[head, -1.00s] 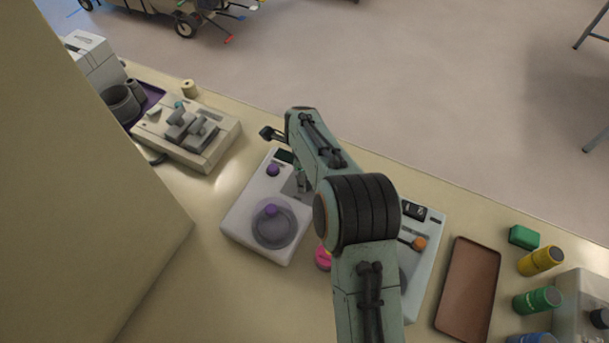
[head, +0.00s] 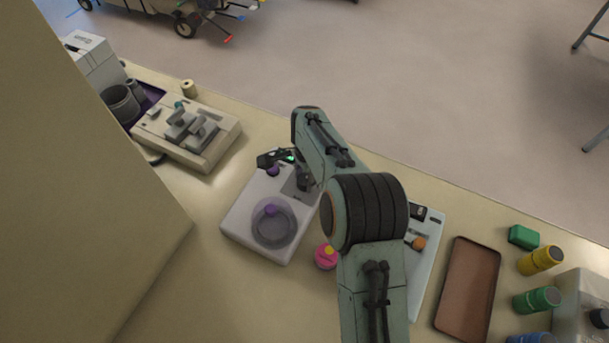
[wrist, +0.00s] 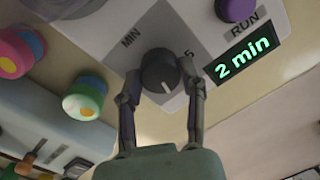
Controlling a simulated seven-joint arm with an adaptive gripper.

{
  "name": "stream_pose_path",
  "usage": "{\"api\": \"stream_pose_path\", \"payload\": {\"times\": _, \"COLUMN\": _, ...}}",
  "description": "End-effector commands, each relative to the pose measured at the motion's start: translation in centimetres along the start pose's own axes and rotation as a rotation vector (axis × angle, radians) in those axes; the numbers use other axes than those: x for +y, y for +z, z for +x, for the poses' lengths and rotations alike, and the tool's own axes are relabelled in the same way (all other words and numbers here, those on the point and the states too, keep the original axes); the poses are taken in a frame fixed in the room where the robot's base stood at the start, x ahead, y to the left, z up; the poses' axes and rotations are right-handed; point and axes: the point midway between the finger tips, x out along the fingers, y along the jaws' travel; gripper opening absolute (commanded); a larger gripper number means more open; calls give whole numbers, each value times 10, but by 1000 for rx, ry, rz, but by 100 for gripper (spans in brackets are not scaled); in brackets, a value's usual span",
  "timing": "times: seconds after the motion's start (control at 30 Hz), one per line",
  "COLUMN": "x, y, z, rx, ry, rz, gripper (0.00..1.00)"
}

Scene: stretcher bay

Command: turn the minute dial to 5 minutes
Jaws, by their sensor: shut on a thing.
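The minute dial (wrist: 160,72) is a dark round knob with a white pointer line, on a grey panel marked MIN and 5. Its display (wrist: 246,58) reads "2 min" in green. My gripper (wrist: 161,84) is shut on the dial, one finger on each side. The dial sits on the white machine (head: 246,213), which has a round lid (head: 274,228) and a purple knob (head: 273,170). In the head view, my arm hides most of the gripper and the dial.
A pink and yellow round object (head: 326,257) stands right of the machine. Beyond it are a pale device (head: 427,275), a brown tray (head: 468,288) and several coloured containers. A beige device with grey levers (head: 188,135) stands at left. A large beige panel fills the left side.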

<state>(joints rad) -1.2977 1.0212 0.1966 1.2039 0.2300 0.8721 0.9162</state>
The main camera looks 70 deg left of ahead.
Motion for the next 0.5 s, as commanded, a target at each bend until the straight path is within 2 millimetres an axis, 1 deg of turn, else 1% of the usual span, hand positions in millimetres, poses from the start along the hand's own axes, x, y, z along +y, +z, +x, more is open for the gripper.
{"api": "stream_pose_path", "payload": {"times": 0.03, "x": 1, "y": 0, "z": 3, "rx": -2, "ry": 2, "rz": -43, "gripper": 3}}
{"api": "stream_pose_path", "payload": {"times": 0.5, "x": 1, "y": -1, "z": 3, "rx": -22, "ry": 3, "rz": -484, "gripper": 3}}
